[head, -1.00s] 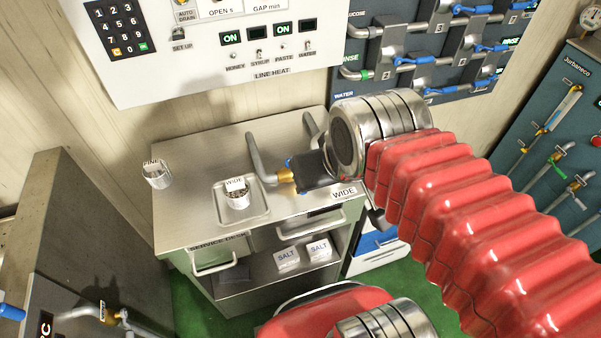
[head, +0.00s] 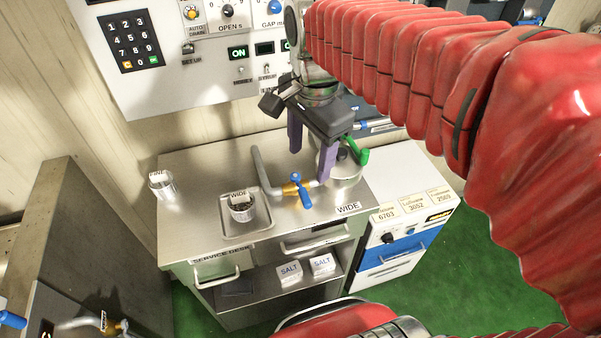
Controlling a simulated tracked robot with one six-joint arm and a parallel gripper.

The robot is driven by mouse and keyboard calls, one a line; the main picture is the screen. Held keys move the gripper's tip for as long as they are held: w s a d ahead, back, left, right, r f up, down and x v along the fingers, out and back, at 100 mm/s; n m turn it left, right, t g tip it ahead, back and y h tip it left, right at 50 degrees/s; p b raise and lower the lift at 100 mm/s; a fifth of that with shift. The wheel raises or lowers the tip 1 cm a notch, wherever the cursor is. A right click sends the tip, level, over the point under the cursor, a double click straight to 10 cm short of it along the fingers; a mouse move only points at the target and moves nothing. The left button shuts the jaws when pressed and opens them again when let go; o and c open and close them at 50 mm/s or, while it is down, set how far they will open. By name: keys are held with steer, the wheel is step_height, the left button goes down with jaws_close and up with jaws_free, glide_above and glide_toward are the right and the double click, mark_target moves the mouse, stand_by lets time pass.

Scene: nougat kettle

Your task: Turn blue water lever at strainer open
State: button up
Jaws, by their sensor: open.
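The blue water lever (head: 301,191) sits on a brass valve (head: 289,188) in a grey pipe on the steel service desk. Its handle points toward the front of the desk, across the pipe's run. The pipe leads right to a round metal vessel (head: 346,184), likely the strainer, partly hidden by my gripper. My gripper (head: 311,153) points down with two purple fingers spread apart and nothing seen between them. It is above and behind the lever. Its right fingertip appears close to the vessel and pipe end; I cannot tell whether it touches.
A green handle (head: 355,156) is just right of my gripper. On the desk (head: 190,215) stand a cup (head: 162,184) and a WIDE-labelled cup on a tray (head: 228,232). A control panel (head: 170,85) hangs behind. A drawer cabinet (head: 400,235) stands to the right.

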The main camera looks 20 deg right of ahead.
mark_target(305, 195)
steer(key=w+m+g, duration=0.1)
steer(key=w+m, duration=0.1)
steer(key=m, duration=0.2)
steer(key=shift+w, duration=0.2)
steer(key=shift+f, duration=0.1)
step_height(305, 195, down, 14)
steer(key=shift+r, duration=0.15)
stand_by(0.6)
steer(key=shift+d, duration=0.1)
jaws_close()
stand_by(0.6)
